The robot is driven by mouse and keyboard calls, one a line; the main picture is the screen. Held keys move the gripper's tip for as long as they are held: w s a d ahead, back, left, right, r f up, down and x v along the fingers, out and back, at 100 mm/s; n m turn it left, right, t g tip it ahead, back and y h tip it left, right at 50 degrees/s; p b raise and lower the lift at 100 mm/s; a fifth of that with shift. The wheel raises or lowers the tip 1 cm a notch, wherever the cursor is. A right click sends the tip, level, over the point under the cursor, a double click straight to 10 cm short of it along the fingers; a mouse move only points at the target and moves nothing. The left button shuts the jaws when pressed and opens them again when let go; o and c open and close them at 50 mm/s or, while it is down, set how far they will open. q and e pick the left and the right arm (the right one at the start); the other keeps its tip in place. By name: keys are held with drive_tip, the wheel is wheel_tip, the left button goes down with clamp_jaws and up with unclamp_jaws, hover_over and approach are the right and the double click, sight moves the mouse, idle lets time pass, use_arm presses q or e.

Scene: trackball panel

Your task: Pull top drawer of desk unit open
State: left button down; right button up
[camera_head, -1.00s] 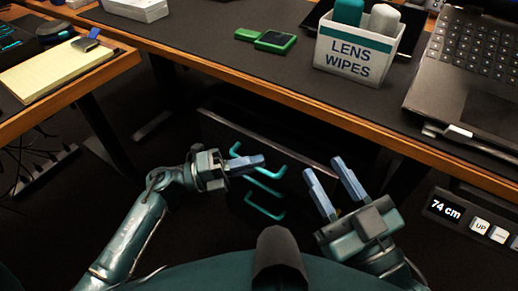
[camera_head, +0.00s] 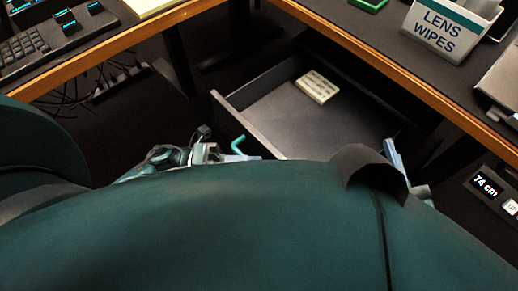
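The top drawer (camera_head: 290,112) of the desk unit stands pulled out from under the desk, its grey interior showing. Its dark front panel (camera_head: 240,118) faces the lower left. My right gripper (camera_head: 393,156) is at the drawer's right end, with a light-blue finger visible and the rest hidden by my body. The lower drawers are hidden.
A small cream box (camera_head: 317,87) lies inside the drawer. The wooden desk edge (camera_head: 400,90) runs above it on the right, with a lens wipes box (camera_head: 445,30) on top. A second desk (camera_head: 110,47) is at left. A height panel (camera_head: 487,187) is at right.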

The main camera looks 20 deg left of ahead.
use_arm(q)
drive_tip(key=shift+s+a, duration=0.2)
drive_tip(key=shift+s, duration=0.05)
drive_tip(key=c, duration=1.5)
unclamp_jaws()
drive_tip(key=p+v, duration=0.1)
drive_tip(key=v, duration=1.2)
